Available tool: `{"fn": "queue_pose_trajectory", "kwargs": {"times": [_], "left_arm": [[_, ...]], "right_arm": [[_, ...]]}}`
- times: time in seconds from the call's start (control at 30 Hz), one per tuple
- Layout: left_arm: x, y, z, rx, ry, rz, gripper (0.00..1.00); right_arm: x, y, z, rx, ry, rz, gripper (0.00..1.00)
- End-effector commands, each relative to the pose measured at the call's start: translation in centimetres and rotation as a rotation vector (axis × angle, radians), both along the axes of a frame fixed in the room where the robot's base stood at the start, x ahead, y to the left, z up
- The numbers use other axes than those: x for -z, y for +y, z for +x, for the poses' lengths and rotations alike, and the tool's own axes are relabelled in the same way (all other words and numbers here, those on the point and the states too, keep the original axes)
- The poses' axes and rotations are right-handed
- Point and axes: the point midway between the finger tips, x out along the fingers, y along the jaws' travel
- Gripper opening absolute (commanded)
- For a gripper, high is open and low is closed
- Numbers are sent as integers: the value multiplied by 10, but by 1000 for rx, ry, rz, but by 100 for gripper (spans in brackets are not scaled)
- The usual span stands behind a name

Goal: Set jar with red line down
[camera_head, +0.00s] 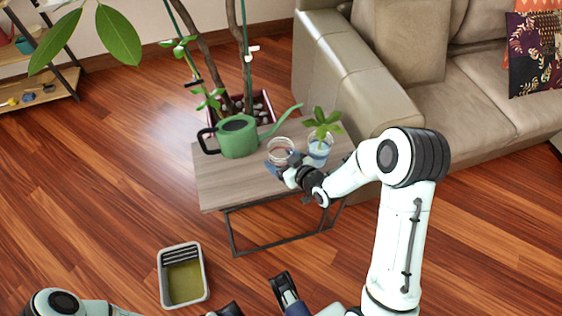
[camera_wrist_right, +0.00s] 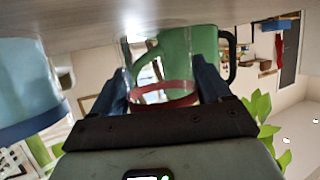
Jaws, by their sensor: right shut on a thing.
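The clear glass jar with the red line (camera_head: 280,147) is at the wooden side table's (camera_head: 225,188) right half, between the green watering can (camera_head: 238,137) and the blue plant jar (camera_head: 320,150). My right gripper (camera_head: 284,170) is shut on it from the front. In the right wrist view, which is upside down, the jar's red line (camera_wrist_right: 165,98) shows between the two fingers. The jar's base is at or very close to the tabletop; I cannot tell whether it touches. My left gripper (camera_head: 262,299) is low at the bottom edge, partly cut off.
The plant jar, with green leaves, stands close to the right of the held jar. The watering can's spout reaches over behind it. A beige sofa (camera_head: 345,85) is behind right. A potted plant (camera_head: 262,105) stands behind the table. A grey bin (camera_head: 183,275) is on the floor.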

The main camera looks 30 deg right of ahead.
Motion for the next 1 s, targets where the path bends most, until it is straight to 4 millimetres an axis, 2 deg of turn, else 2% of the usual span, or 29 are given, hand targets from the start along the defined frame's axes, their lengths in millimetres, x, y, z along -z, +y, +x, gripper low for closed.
{"fn": "queue_pose_trajectory", "kwargs": {"times": [0.1, 0.57, 0.6, 0.63, 1.0], "left_arm": [[3, 1, 3, -3, -8, 3, 63], [7, 3, 7, -8, -20, 9, 63], [6, 3, 7, -8, -20, 9, 63], [6, 3, 7, -8, -20, 9, 63], [1, 1, 2, -3, -5, 2, 63]], "right_arm": [[9, 0, 0, 1, -3, 0, 47], [12, 0, 0, 0, -3, 0, 47], [12, 0, 0, 0, -2, 0, 90], [12, 0, 0, 0, -2, 0, 100], [7, -1, -2, 1, -2, 0, 100]]}}
